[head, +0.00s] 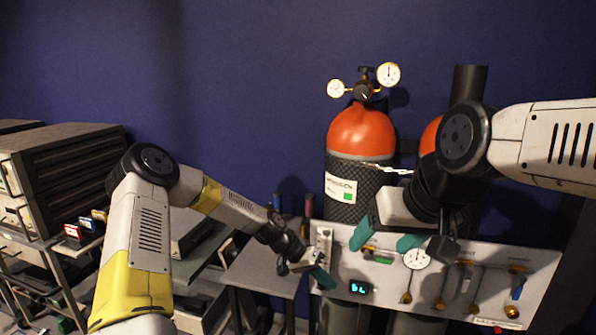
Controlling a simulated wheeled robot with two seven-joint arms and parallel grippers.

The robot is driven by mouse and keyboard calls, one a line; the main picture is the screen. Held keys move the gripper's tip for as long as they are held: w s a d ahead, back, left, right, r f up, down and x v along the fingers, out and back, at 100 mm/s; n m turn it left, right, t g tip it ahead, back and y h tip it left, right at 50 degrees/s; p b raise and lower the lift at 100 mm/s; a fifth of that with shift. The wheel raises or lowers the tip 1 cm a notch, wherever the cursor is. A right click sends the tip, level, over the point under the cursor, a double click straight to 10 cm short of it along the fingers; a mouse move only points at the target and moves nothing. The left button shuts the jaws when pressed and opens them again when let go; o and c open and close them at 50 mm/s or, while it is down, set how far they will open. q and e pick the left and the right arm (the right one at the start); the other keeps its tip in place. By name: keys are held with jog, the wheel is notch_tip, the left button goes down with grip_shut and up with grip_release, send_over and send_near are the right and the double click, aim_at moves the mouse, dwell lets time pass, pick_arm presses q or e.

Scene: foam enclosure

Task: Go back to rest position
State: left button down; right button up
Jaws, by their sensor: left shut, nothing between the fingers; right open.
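My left gripper (318,276) is in the head view, low and just left of the middle, at the left end of a white panel. Its teal fingertips are shut with nothing between them. Its arm comes in from the lower left. My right gripper (386,238) is open and empty, with its teal fingers apart and pointing down, in front of the gas cylinders and over the panel's upper edge. Its arm comes in from the right edge.
An orange-topped gas cylinder (361,133) with gauges stands behind the white panel (338,285), which carries a dial, a blue display and several valves. A second cylinder is partly hidden by my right arm. Dark rack units (72,165) stand at left. The blue wall (240,80) is clear above.

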pick_arm(q)
jog(key=s+a+r+t+y, duration=0.2)
jog(key=s+a+r+y, duration=0.25)
jog(key=a+r, duration=0.7)
jog(key=s+a+r+n+t, duration=0.1)
jog(key=s+a+r+n, duration=0.1)
jog(key=s+r, duration=0.4)
jog(key=s+a+r+n+t+y, duration=0.1)
jog(key=s+a+r+n+t, duration=0.1)
jog(key=s+a+r, duration=0.3)
jog(key=s+a+r+n+t+y, duration=0.1)
jog(key=s+a+r, duration=0.3)
jog(key=s+r, duration=0.5)
jog(key=shift+a+n+t, duration=0.2)
jog(key=shift+n+t, duration=0.3)
